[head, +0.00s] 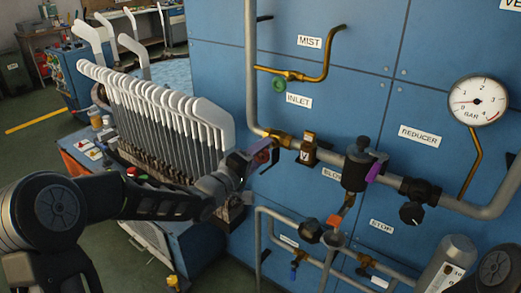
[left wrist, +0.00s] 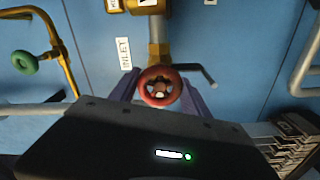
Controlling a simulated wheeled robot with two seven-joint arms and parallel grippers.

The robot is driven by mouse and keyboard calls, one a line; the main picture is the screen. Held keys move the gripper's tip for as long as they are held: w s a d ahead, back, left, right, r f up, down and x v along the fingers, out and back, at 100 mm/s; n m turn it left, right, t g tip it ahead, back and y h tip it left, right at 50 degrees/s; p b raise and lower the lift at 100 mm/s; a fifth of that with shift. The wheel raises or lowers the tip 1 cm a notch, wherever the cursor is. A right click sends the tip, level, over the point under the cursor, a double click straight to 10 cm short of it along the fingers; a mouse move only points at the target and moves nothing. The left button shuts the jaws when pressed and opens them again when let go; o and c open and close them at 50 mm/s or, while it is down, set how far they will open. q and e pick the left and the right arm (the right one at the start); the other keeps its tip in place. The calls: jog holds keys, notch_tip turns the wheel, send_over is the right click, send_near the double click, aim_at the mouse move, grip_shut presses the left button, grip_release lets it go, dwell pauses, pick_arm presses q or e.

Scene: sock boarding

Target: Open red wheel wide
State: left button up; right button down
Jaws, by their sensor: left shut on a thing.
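The red wheel (head: 263,156) sits at the left end of the brass inlet valve on the blue panel. In the left wrist view the red wheel (left wrist: 159,87) shows face-on, a round rim with spokes and a pale hub. My left gripper (head: 256,161) reaches it from the left and is shut on it. In the left wrist view the purple fingers of my left gripper (left wrist: 160,92) stand on either side of the rim. The fingers partly hide the wheel in the head view. My right gripper is out of view.
A green wheel (head: 279,85) is on the brass mist pipe above. A grey pipe (head: 251,70) runs down beside the red wheel. A rack of white sock boards (head: 165,105) stands to the left. A pressure gauge (head: 478,100) is at the right.

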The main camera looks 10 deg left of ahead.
pick_arm(q)
jog(key=shift+f+n, duration=0.1)
jog(key=shift+n, duration=0.3)
jog(key=o, duration=1.4)
jog(key=v, duration=0.8)
